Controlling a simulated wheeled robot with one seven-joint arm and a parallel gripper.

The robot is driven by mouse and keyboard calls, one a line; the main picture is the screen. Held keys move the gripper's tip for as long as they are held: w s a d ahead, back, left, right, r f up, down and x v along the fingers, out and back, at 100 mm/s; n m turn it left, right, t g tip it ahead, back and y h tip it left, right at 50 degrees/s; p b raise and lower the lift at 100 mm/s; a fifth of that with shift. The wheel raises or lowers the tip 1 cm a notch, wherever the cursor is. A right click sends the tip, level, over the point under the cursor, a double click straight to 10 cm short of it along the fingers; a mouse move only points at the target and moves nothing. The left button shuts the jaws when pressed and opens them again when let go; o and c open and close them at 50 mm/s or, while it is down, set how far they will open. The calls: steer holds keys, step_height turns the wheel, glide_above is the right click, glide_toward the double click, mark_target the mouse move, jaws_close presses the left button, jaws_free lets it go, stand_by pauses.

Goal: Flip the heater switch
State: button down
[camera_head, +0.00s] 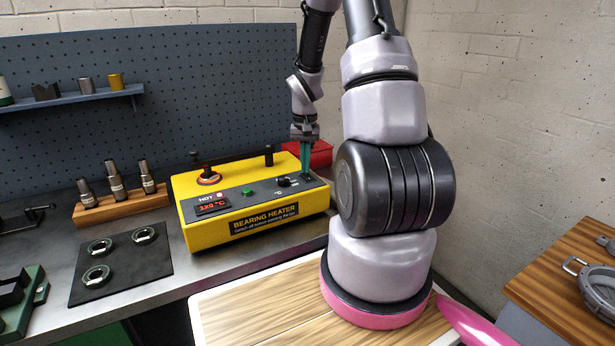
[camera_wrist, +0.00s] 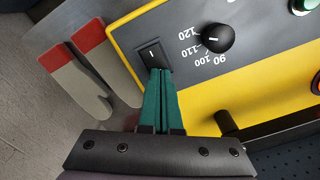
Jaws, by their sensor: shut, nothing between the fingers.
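The yellow bearing heater (camera_head: 258,228) stands on the bench with a dark control panel and a red lit display (camera_head: 212,206) that seems to read 120 °C. In the wrist view its black rocker switch (camera_wrist: 152,54) sits at the panel's corner, beside a black temperature knob (camera_wrist: 217,39). My gripper (camera_wrist: 160,72) is shut and empty, its green fingertips at the near edge of the switch; I cannot tell whether they touch it. In the head view my gripper (camera_head: 306,174) points down at the heater's right end. The fingers hide part of the switch there.
A red box (camera_head: 320,154) lies behind the heater's right end. A dark mat (camera_head: 122,262) with several rings and a wooden block (camera_head: 122,204) with tool holders stand to the left. A red-and-grey pair of pieces (camera_wrist: 80,85) lies close beside the heater.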

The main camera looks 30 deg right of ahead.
steer(key=shift+f, duration=0.3)
steer(key=shift+r, duration=3.55)
steer(key=s+a+r+t, duration=0.2)
steer(key=s+a+r, duration=0.2)
steer(key=s+r, duration=0.2)
steer(key=s+a+r+n+t+y, duration=0.1)
steer(key=s+a+r, duration=0.4)
steer(key=r, duration=0.6)
steer(key=s+a+r+t+y, duration=0.1)
steer(key=s+a+r+t, duration=0.3)
steer(key=s+r, duration=0.4)
steer(key=shift+s+a+r, duration=0.15)
steer(key=shift+s+r, duration=0.1)
steer(key=shift+s, duration=0.05)
